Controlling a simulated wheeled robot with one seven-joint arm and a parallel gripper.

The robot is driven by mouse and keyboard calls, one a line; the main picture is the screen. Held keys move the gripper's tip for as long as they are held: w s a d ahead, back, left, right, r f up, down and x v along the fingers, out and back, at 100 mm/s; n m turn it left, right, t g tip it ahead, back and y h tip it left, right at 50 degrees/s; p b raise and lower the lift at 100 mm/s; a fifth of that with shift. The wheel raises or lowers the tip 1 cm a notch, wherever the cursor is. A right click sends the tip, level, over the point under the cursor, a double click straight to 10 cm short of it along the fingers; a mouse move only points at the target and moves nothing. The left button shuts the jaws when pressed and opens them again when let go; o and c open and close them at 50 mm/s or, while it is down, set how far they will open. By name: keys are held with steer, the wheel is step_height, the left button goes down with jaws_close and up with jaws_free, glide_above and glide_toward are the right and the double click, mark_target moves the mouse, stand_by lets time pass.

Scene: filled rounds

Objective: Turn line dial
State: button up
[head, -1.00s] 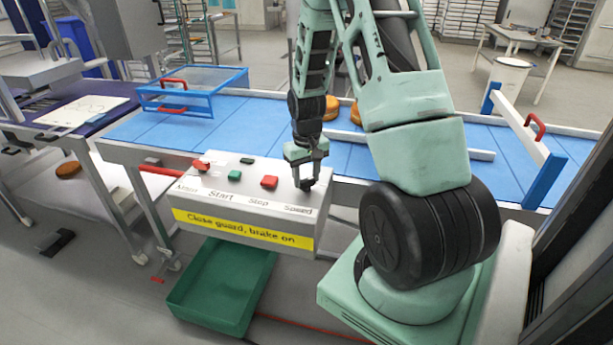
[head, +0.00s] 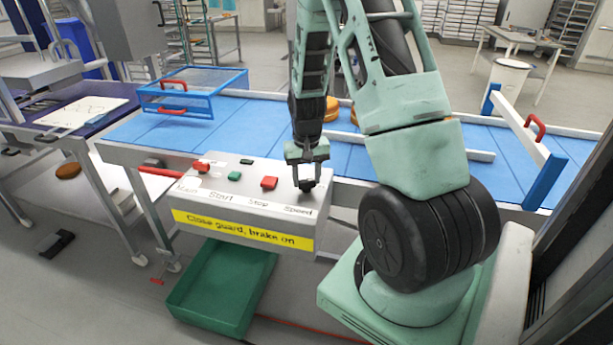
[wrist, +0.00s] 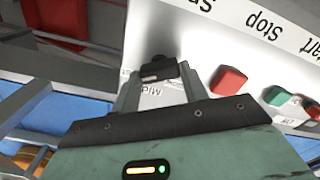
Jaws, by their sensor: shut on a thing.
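The line dial is a small black knob (head: 306,186) above the "Speed" label on the sloped white control box (head: 225,205). My gripper (head: 307,178) reaches down onto it from above, its fingers shut on the knob. In the wrist view the dark knob (wrist: 157,70) sits between my gripper's fingertips (wrist: 158,78), with the word "Mid" printed beside it. The fingers partly hide the knob, so its exact setting cannot be read.
A red stop button (head: 269,182), a green start button (head: 234,176) and a red main switch (head: 200,166) share the panel. The blue conveyor (head: 255,125) runs behind, with a blue guard frame (head: 192,92). A green crate (head: 215,285) sits below.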

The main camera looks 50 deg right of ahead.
mark_target(307, 180)
steer(key=o, duration=1)
step_height(307, 180, up, 18)
steer(key=shift+f+b, duration=0.25)
steer(key=shift+b, duration=0.95)
steer(key=a+f+n, duration=0.1)
steer(key=a+n, duration=0.6)
steer(key=a, duration=1.7)
steer(key=s+a+f+n, duration=0.1)
steer(key=s+a+n, duration=0.1)
steer(key=s+a, duration=0.3)
steer(key=s+a+f+n, duration=0.1)
steer(key=s+a+n, duration=0.2)
steer(key=s+a, duration=0.3)
steer(key=s+a+f+n, duration=0.1)
steer(key=s+a+n, duration=0.2)
steer(key=s+a, duration=0.2)
steer(key=shift+s+a+f+y, duration=0.1)
steer(key=shift+s+a+y, duration=0.25)
steer(key=shift+s, duration=0.3)
